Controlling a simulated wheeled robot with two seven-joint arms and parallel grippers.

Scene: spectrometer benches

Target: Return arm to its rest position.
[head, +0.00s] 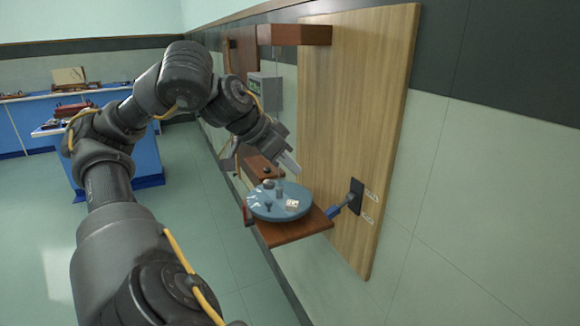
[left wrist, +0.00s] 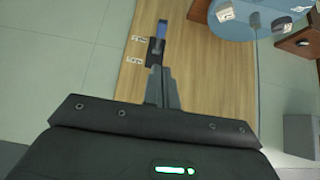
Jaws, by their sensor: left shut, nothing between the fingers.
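My left arm reaches from the lower left of the head view toward the wall. Its gripper (head: 291,168) is shut and empty, appearing just above the blue round disc (head: 268,211). In the left wrist view the shut fingers (left wrist: 161,82) point at the wooden wall board (left wrist: 205,85), close in the picture to a black switch plate (left wrist: 154,60). A lever with a blue handle (left wrist: 162,29) sticks out from that plate. In the head view the lever (head: 334,211) points left, toward the disc. Contact with the lever cannot be told. My right gripper is not visible.
The disc, with small items on it, sits on a brown wooden shelf (head: 302,230). A brown block (head: 295,35) tops the tall board (head: 345,130), and a grey box (head: 265,92) hangs behind. Blue benches (head: 40,115) stand far left. The floor (head: 220,285) beside the wall is clear.

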